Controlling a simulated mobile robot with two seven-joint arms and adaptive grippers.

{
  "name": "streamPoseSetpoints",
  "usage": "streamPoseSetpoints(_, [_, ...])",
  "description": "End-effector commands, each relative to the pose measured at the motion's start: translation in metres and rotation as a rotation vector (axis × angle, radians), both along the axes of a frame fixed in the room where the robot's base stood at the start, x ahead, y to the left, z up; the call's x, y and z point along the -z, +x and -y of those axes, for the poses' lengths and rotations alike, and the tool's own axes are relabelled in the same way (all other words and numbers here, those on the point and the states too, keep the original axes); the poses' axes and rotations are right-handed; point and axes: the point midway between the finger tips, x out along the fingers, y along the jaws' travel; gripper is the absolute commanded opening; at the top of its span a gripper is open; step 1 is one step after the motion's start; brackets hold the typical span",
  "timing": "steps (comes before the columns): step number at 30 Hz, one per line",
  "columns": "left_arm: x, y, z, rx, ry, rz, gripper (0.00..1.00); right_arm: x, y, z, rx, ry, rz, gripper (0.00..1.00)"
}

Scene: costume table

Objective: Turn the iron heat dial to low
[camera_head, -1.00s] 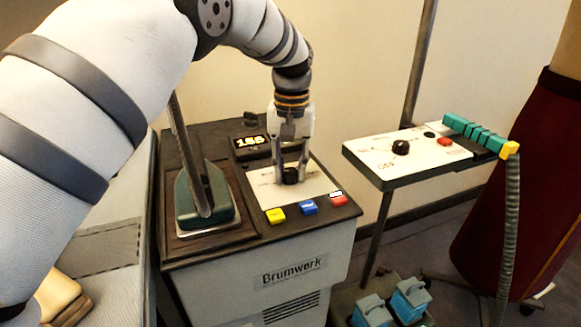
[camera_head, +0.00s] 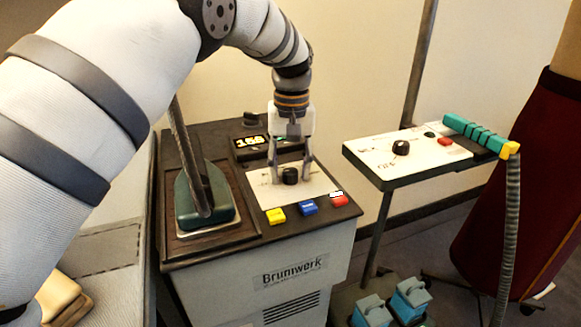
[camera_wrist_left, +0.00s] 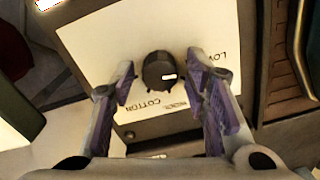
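The black heat dial (camera_head: 290,176) sits on the white panel (camera_head: 265,193) of the Brumwerk iron station. In the left wrist view the dial (camera_wrist_left: 157,72) has a white mark pointing right and slightly down. "LOW" is printed at upper right and "COTTON" below. My left gripper (camera_head: 291,178) points down over the dial, its fingers on either side. In the left wrist view its fingers (camera_wrist_left: 163,78) are open, with gaps to the dial. The teal iron (camera_head: 228,214) rests on its pad left of the panel. My right gripper is not in view.
A lit display (camera_head: 250,142) is behind the panel. Yellow (camera_head: 276,215), blue (camera_head: 308,207) and red (camera_head: 339,200) buttons line its front. A white control board (camera_head: 370,152) with another black knob (camera_head: 400,147) stands to the right, apart from the station.

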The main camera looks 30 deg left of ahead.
Motion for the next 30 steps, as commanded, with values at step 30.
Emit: streamPoseSetpoints(30, [-0.12,0.0,0.001,0.0,-0.001,-0.001,0.46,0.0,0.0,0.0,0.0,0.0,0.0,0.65])
